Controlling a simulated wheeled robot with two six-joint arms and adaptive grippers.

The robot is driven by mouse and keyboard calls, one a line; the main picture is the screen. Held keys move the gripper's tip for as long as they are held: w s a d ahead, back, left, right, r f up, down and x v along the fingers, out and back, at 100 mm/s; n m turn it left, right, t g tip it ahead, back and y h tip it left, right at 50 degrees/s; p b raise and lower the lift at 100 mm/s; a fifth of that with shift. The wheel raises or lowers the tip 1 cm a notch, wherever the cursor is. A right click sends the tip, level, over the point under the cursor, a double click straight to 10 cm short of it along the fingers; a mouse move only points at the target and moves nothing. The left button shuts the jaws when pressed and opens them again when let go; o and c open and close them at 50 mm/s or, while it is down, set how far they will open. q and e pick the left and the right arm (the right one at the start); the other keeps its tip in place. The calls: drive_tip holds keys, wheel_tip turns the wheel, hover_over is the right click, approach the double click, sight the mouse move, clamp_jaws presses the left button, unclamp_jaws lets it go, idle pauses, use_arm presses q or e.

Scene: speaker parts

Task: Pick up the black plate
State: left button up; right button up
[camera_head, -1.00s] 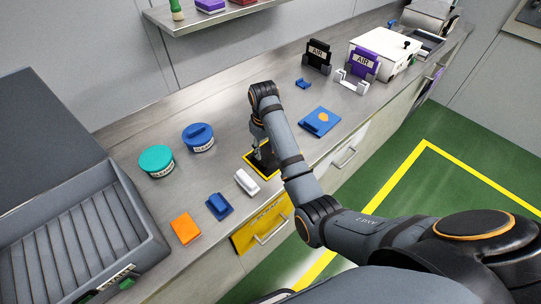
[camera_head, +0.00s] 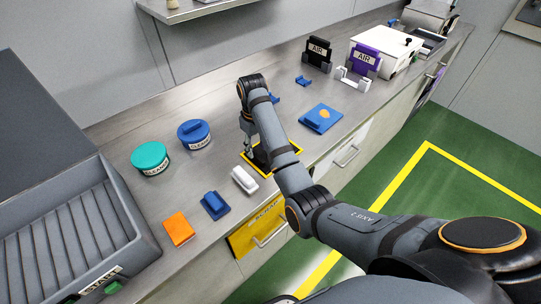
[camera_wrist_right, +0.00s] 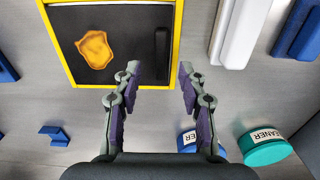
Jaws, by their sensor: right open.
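The black plate (camera_wrist_right: 130,45) lies flat inside a yellow square outline in the right wrist view. It has an orange patch (camera_wrist_right: 95,48) on its face and a raised black handle (camera_wrist_right: 162,53) near its right edge. In the head view my right arm covers much of it. My right gripper (camera_wrist_right: 158,74) is open and empty, its fingertips on either side of the line of the handle. It is above the bench; contact cannot be told. In the head view the right gripper (camera_head: 249,151) points down at the outline's left part. My left gripper is not in view.
A white block (camera_head: 244,179), a blue block (camera_head: 215,205) and an orange block (camera_head: 179,229) lie near the front edge. Two cleaner tins, teal (camera_head: 150,157) and blue (camera_head: 194,133), stand left. A blue plate (camera_head: 321,118) lies right. A grey bin (camera_head: 128,215) fills the left.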

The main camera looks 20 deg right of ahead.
sight(258, 157)
wheel_tip(258, 157, down, 4)
drive_tip(key=shift+s+r+p, duration=0.1)
drive_tip(key=shift+p, duration=0.25)
clamp_jaws()
